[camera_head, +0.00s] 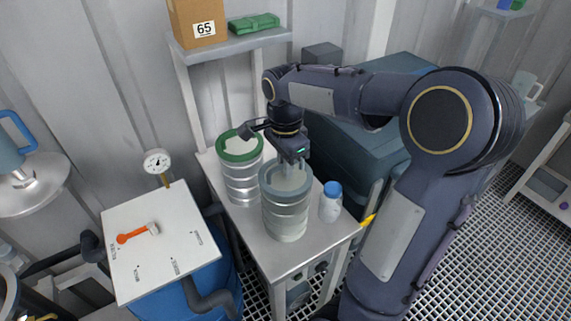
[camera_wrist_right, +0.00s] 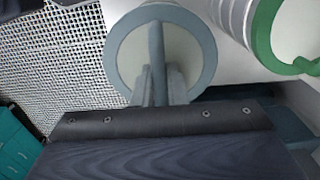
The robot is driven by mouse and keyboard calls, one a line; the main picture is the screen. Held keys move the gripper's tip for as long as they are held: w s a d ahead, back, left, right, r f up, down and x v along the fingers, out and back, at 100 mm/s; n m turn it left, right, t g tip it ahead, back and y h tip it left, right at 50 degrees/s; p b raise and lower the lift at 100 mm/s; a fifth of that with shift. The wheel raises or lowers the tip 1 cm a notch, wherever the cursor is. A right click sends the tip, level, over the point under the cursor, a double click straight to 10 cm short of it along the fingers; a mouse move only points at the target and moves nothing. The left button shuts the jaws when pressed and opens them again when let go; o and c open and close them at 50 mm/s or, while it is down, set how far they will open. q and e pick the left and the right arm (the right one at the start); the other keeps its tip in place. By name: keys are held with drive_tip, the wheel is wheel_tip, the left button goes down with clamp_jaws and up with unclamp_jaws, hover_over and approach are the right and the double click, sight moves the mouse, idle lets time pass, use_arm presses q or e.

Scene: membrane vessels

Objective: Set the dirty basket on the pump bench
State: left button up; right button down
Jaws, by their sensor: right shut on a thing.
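A metal basket with a grey rim (camera_head: 284,215) stands upright at the front of the light-topped bench (camera_head: 318,235); I cannot tell whether its base touches the top. My right gripper (camera_head: 291,166) is above it, shut on the bar across its mouth. In the right wrist view, the fingers (camera_wrist_right: 160,84) pinch this grey bar, with the round grey rim (camera_wrist_right: 113,50) around it. A similar basket with a green rim (camera_head: 243,183) stands just behind and left. No label shows which basket is dirty. My left gripper is not in view.
A white bottle with a blue cap (camera_head: 330,205) stands close right of the grey-rimmed basket. A shelf (camera_head: 232,47) rises behind. Dark teal cases (camera_head: 350,150) stand behind right.

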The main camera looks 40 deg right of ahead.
drive_tip(key=shift+f, duration=0.15)
drive_tip(key=c, duration=1.5)
unclamp_jaws()
drive_tip(key=shift+o, duration=0.2)
wheel_tip(320, 180, up, 12)
drive_tip(key=s+a+f+n+t+y, duration=0.2)
drive_tip(key=s+a+f+n, duration=0.3)
drive_tip(key=s+n, duration=0.3)
drive_tip(key=s+a+f+n+t+y, duration=0.1)
drive_tip(key=s+a+f+n+t, duration=0.2)
drive_tip(key=s+a+f+n, duration=0.3)
drive_tip(key=s+a+n, duration=0.2)
drive_tip(key=n, duration=0.1)
drive_tip(key=shift+f+n+t+y+p, duration=0.2)
drive_tip(key=shift+n+t+y+p, duration=0.1)
drive_tip(key=shift+y+p, duration=0.1)
